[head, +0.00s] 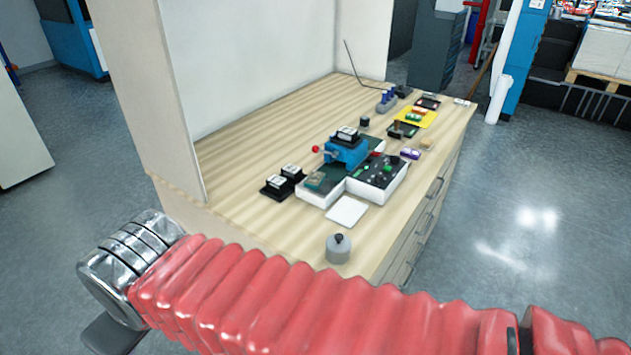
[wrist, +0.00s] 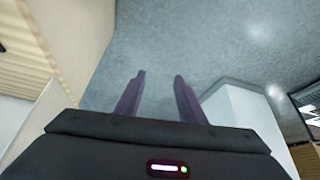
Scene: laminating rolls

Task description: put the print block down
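My gripper (wrist: 160,76) shows in the wrist view with its two dark fingers apart and nothing between them. Grey floor lies beyond the fingertips. In the head view the gripper itself is not visible; my red-sleeved arm crosses the bottom. Several small dark blocks with pale labels are on the wooden worktop: one block (head: 347,133) sits on top of a blue device, and two blocks (head: 276,182) (head: 291,171) stand to its left. I cannot tell which one is the print block. None is near my gripper in the wrist view.
The blue device (head: 345,152) stands on a white-sided base (head: 376,186) near the worktop's right edge. A white square pad (head: 347,211) and a grey knobbed weight (head: 339,249) are nearer. A yellow sheet (head: 416,117) lies farther back. The worktop's left part (head: 262,130) is clear.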

